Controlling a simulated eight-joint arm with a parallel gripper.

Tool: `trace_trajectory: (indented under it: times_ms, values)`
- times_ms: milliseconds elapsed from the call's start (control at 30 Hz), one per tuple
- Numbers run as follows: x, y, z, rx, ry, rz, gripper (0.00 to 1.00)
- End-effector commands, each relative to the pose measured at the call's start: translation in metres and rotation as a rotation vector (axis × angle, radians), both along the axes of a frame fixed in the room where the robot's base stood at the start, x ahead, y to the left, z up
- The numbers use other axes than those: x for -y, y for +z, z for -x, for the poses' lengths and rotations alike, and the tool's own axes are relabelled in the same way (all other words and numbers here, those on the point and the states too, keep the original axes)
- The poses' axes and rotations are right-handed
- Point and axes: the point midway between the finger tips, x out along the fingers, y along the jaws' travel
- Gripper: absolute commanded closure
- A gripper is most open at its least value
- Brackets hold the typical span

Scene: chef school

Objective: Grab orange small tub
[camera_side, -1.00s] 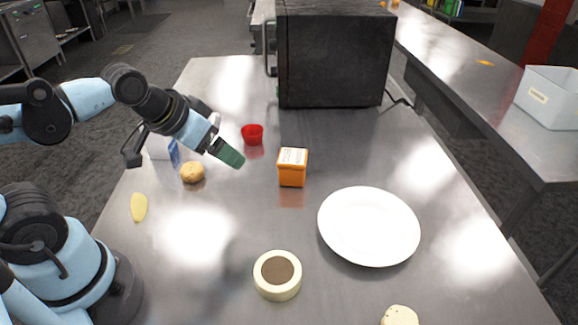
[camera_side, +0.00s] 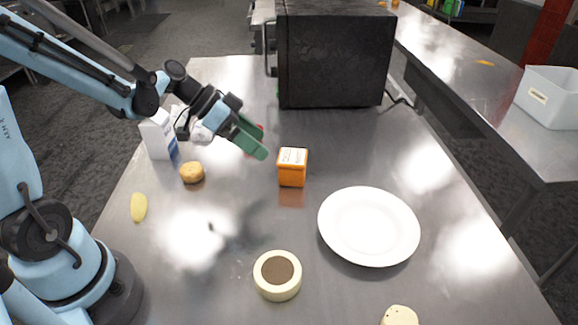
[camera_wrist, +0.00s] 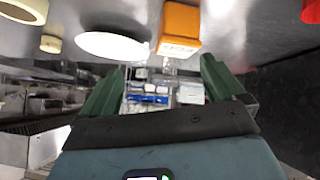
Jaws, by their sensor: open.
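The orange small tub (camera_side: 292,169) stands upright on the steel table, with a white label on its top. It also shows in the wrist view (camera_wrist: 180,25), at the top, beyond and between the fingers. My gripper (camera_side: 258,147) is to the left of the tub in the side view, raised above the table and apart from it. Its green fingers are open and empty; they also show in the wrist view (camera_wrist: 158,92). A red cup (camera_side: 259,128) is mostly hidden behind my gripper.
A white plate (camera_side: 368,228) lies right of the tub. A potato (camera_side: 192,173), a yellow piece (camera_side: 139,207) and a milk carton (camera_side: 158,137) are at the left. A black oven (camera_side: 335,55) stands behind.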

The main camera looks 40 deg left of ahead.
Motion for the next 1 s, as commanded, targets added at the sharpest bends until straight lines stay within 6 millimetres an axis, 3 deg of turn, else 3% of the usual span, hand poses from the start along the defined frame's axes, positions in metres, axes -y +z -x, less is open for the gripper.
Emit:
trace_trajectory:
  times_ms: [200, 500, 1000]
  values:
    - [-0.021, -0.014, -0.019, 0.22, -0.156, 0.089, 0.04]
    - [-0.034, -0.023, -0.024, 0.415, -0.254, 0.128, 0.04]
    - [0.016, -0.049, -0.057, 0.423, -0.259, 0.128, 0.04]
